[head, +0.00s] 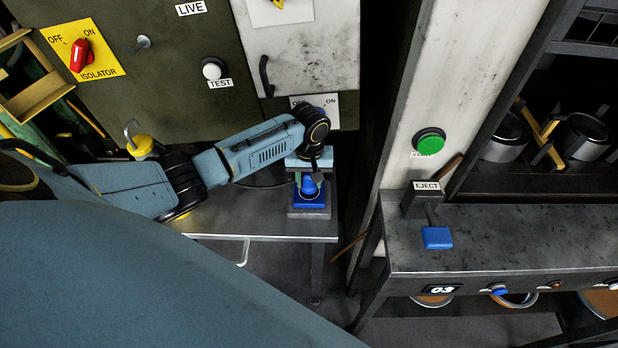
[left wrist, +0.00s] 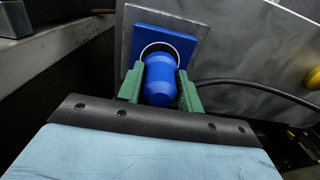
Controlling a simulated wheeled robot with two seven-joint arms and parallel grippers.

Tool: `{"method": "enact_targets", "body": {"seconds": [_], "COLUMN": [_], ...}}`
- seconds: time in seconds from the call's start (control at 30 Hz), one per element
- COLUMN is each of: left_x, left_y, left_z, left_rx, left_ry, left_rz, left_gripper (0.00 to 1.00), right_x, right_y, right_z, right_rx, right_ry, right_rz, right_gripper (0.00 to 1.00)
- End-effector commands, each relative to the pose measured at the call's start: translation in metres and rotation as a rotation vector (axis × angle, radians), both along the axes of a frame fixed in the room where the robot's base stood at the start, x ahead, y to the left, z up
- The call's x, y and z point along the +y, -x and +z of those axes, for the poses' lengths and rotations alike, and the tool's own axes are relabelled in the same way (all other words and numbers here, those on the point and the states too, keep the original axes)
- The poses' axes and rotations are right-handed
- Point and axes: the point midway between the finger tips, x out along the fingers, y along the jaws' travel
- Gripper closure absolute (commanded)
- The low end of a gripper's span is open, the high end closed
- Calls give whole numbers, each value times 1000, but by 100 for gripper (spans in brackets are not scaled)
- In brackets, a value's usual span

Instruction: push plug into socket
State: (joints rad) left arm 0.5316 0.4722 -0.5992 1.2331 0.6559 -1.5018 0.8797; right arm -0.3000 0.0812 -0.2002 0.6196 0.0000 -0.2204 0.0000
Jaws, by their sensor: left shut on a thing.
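The blue plug (head: 309,187) is between the fingers of my left gripper (head: 309,180), which is shut on it. In the left wrist view the rounded blue plug (left wrist: 160,82) sits between the green fingers of the left gripper (left wrist: 160,88). The socket (head: 309,200) is a blue square on a grey mount at the right end of the metal bench. It also shows in the left wrist view (left wrist: 186,44), with a pale ring around its opening. The plug's far end is at that ring; I cannot tell how deep it is. My right gripper is not in view.
A cable (left wrist: 232,82) runs right from near the plug. The bench (head: 250,222) carries the socket. Behind it stands a cabinet with a red isolator switch (head: 80,55) and a TEST button (head: 212,70). A machine with a blue EJECT lever (head: 437,238) stands at right.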

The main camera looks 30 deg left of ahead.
Motion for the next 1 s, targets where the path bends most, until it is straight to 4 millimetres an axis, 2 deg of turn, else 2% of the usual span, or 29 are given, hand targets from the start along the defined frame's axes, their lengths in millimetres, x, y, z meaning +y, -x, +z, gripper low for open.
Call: {"method": "enact_targets", "body": {"seconds": [0.33,1.0], "left_x": [-2,-1], "left_y": [1,1], "left_z": [1,0], "left_rx": [1,0], "left_ry": [1,0], "left_rz": [0,0], "left_gripper": [84,84], "right_x": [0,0], "right_y": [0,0], "right_z": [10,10], "right_rx": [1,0], "right_ry": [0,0], "right_rz": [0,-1], "right_gripper": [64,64]}}
